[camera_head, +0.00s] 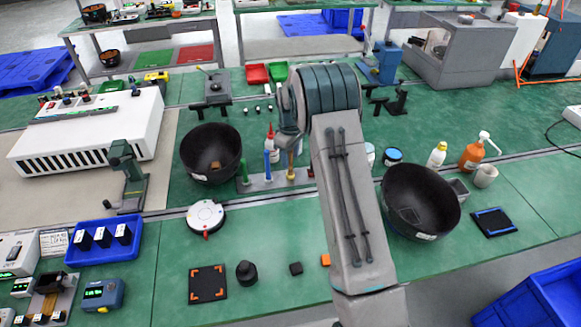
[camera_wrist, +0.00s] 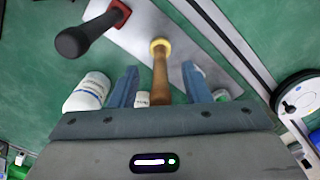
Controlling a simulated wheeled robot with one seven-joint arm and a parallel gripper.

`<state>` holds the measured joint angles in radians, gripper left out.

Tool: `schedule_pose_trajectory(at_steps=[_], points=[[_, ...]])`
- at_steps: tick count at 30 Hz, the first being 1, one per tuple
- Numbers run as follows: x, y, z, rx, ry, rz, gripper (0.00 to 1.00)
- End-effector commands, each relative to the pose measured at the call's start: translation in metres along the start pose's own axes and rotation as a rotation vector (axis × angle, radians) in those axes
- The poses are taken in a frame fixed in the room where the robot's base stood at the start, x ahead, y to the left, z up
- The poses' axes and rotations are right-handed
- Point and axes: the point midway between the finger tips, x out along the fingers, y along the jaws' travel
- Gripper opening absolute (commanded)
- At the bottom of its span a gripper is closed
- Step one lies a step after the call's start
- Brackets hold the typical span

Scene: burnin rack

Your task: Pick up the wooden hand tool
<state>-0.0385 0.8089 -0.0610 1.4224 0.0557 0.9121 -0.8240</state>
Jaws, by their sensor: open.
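The wooden hand tool (camera_wrist: 160,80) has a brown wooden handle with a yellow collar. In the wrist view it lies between the two blue fingers of my gripper (camera_wrist: 159,68), with a gap showing on each side. My gripper is open. The tool stands in a grey holder plate (camera_wrist: 160,27), and it also shows in the head view (camera_head: 291,166), just left of my arm. A black-handled tool with a red collar (camera_wrist: 92,30) is beside it in the wrist view. In the head view my arm hides my fingers.
In the head view, a green-handled tool (camera_head: 244,173) and a blue-handled tool (camera_head: 267,165) stand in the same holder. A red-capped bottle (camera_head: 271,139) is behind. Black bowls (camera_head: 211,140) (camera_head: 425,190) flank the area. A white bottle (camera_wrist: 88,92) is close to my left finger in the wrist view.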

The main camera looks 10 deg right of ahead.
Motion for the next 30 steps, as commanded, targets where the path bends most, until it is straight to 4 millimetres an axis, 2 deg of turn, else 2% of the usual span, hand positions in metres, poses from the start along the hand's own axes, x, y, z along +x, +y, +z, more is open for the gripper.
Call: schedule_pose_trajectory(at_steps=[7, 9, 12, 23, 26, 30], points=[[0.003, 0.0, 0.0, 0.0, 0.0, 0.0, 0.43], [0.003, 0.0, 0.0, 0.0, 0.0, 0.0, 0.24], [0.002, 0.0, 0.0, 0.001, 0.0, 0.0, 0.0], [-0.003, 0.001, 0.0, 0.001, 0.002, 0.002, 0.0], [-0.016, 0.001, -0.001, 0.002, 0.004, 0.003, 0.0], [-0.045, 0.001, 0.0, 0.002, 0.005, 0.005, 0.0]])
